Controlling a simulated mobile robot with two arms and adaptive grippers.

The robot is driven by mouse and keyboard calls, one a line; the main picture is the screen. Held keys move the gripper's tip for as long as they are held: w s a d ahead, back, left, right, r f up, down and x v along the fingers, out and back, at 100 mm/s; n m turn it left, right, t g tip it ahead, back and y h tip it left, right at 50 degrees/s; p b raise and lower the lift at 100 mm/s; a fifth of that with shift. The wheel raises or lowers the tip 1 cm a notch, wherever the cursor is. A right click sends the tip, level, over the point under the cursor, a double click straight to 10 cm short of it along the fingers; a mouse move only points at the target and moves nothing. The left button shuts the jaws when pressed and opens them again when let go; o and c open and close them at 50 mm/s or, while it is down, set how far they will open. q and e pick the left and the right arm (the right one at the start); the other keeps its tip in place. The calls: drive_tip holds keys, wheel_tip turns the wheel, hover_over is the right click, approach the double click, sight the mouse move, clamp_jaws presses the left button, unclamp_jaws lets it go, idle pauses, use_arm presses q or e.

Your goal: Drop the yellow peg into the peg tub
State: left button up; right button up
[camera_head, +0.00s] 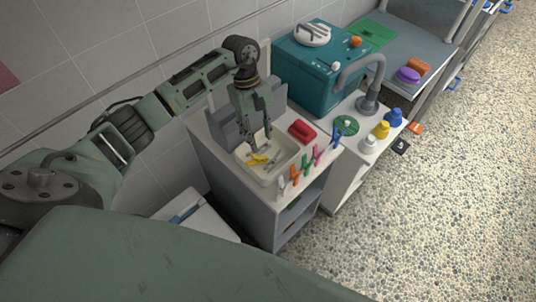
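My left gripper (261,144) points down over the peg tub (285,168), a cream, shallow, square tub on the small cabinet. Its two fingers look parted, with nothing visible between them. The yellow peg (257,160) shows just below the fingertips, within the tub's outline at its left side. It appears to lie in the tub, though its exact contact with the bottom is hard to see. Greyish pegs (271,157) lie beside it. My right gripper is not in view.
Several coloured pegs stand along the cabinet's front edge, including an orange one (295,175) and a pink one (316,155). A teal box (305,75) and tap (368,95) stand beyond. The speckled floor at right is mostly clear.

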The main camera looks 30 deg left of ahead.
use_arm(q)
drive_tip(key=v, duration=0.8)
